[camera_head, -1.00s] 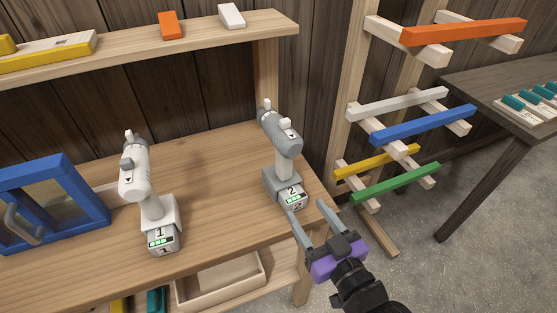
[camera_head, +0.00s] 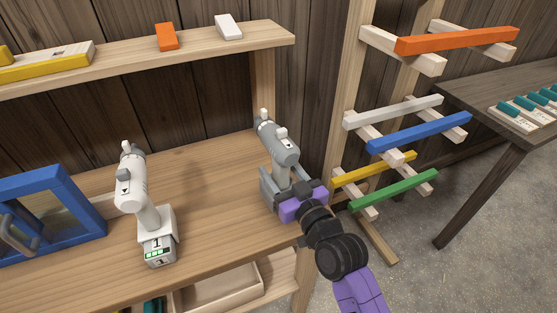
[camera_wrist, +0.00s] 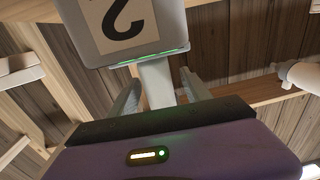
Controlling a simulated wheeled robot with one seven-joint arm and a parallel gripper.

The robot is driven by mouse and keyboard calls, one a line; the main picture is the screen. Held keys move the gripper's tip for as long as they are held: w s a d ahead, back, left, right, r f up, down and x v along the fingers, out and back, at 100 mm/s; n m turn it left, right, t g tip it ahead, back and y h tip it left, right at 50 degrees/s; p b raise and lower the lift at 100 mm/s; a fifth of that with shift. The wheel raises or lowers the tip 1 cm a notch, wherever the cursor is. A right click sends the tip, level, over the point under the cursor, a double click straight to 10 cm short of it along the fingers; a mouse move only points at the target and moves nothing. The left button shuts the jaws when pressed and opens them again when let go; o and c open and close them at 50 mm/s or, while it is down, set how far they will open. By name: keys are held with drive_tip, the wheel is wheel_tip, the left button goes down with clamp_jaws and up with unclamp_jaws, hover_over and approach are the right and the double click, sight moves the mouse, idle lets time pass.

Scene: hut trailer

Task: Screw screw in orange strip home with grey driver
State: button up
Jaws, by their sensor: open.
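The grey driver (camera_head: 279,143) stands upright on the workbench near its right end. Its base, marked 2, shows large in the wrist view (camera_wrist: 122,32). My gripper (camera_head: 283,188) is at the driver's handle, with a finger on each side of it. The fingers are open and stand apart from the handle (camera_wrist: 158,82) in the wrist view. An orange strip (camera_head: 458,40) lies across the top pegs of the wooden rack at the right. A smaller orange block (camera_head: 167,37) is on the shelf. I cannot make out a screw in either orange piece.
A white driver (camera_head: 140,195) marked 1 stands left on the workbench (camera_head: 215,205). A blue frame (camera_head: 60,205) is at far left. White, blue (camera_head: 418,132), yellow and green strips lie on lower rack pegs. A dark table (camera_head: 520,130) stands at right.

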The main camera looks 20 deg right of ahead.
drive_tip(key=shift+w, duration=0.25)
clamp_jaws()
idle(1.0)
drive_tip(key=shift+r, duration=0.15)
